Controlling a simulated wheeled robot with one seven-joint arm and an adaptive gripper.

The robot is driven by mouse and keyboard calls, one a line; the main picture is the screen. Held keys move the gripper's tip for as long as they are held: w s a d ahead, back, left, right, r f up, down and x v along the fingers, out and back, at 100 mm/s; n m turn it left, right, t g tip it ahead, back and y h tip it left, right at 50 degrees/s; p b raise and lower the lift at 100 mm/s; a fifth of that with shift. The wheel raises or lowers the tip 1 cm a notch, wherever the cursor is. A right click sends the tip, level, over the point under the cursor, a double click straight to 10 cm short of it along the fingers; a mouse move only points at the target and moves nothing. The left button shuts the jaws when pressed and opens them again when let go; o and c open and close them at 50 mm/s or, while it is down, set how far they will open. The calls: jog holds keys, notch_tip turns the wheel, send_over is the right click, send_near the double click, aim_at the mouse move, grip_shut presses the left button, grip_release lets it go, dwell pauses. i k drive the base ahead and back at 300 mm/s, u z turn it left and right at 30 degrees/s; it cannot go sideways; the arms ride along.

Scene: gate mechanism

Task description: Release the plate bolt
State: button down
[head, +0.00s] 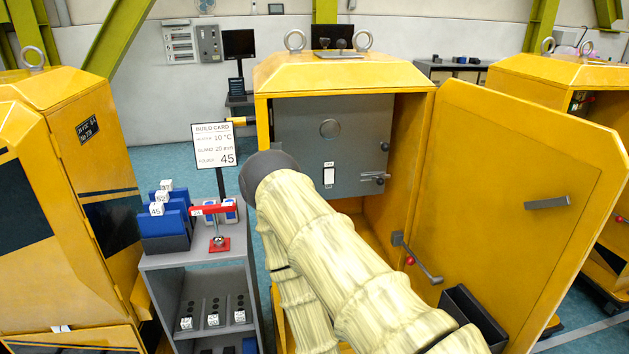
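The grey plate (300,135) stands upright inside the open yellow cabinet (345,72). A small metal bolt (374,178) with a short handle sits at the plate's lower right edge, near the cabinet's right inner side. It is too small to tell how far it is drawn. My arm, in a pale sleeve with a dark joint cap, rises in front of the cabinet and bends back down. It covers the plate's lower left part. My gripper is not in view, so whether it is open or shut does not show.
The yellow door (510,200) stands open to the right, with a grey handle (547,202). A red-knobbed lever (412,260) projects near its hinge side. A grey cart (200,262) with blue holders, a red clamp (213,210) and a build card (213,146) stands left.

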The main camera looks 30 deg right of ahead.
aim_at(380, 181)
jog(key=u, duration=0.85)
jog(key=i, duration=0.5)
jog(key=z, duration=2.55)
jog(key=k, duration=0.5)
jog(key=u, duration=0.6)
jog(key=i, duration=0.6)
jog(key=z, duration=0.25)
